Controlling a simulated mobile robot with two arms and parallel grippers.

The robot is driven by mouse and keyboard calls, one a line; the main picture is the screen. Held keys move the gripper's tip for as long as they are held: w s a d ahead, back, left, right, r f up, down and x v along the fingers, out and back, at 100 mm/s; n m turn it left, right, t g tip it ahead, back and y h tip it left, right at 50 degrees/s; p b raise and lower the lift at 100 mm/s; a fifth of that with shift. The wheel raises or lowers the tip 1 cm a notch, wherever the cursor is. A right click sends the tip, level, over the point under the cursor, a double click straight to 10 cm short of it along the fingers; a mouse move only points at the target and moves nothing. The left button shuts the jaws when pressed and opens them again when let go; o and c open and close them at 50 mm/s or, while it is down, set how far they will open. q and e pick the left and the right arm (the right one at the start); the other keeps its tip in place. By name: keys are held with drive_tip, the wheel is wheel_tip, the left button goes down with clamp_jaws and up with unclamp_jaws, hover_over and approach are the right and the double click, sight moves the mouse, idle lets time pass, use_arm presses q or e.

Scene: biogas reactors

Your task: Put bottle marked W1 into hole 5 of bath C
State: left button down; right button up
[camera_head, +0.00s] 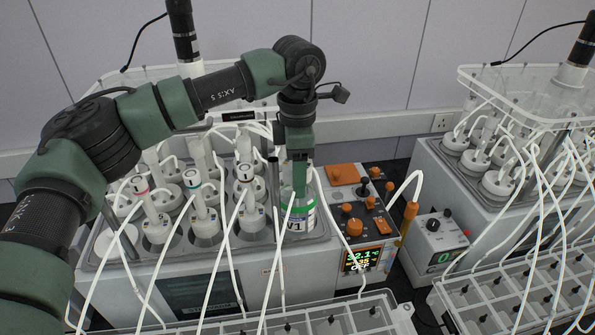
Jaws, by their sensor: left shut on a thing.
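The bottle marked W1 (297,224) has a white label with a green band and stands upright at the front right of the near bath (262,250). My left gripper (298,188) comes down from above and is shut on the top of this bottle. The bottle's lower part is hidden by the bath's front rim, so I cannot tell how deep it sits in a hole. No bath letter or hole number is readable. My right gripper is not in view.
Several white-capped bottles with tubes (203,215) fill the near bath left of W1. A control panel (360,215) with orange knobs stands right of it. A second bath (448,175) is at the right. Loose white tubes cross the front above clear racks (350,318).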

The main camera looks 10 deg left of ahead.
use_arm(q)
drive_tip(key=shift+f+b, duration=1)
drive_tip(key=shift+f, duration=0.4)
drive_tip(key=shift+f+b, duration=3.2)
drive_tip(key=shift+f, duration=1)
drive_tip(key=shift+c, duration=2.4)
unclamp_jaws()
drive_tip(key=shift+s+f, duration=0.1)
wheel_tip(320, 180, up, 8)
drive_tip(key=b, duration=0.2)
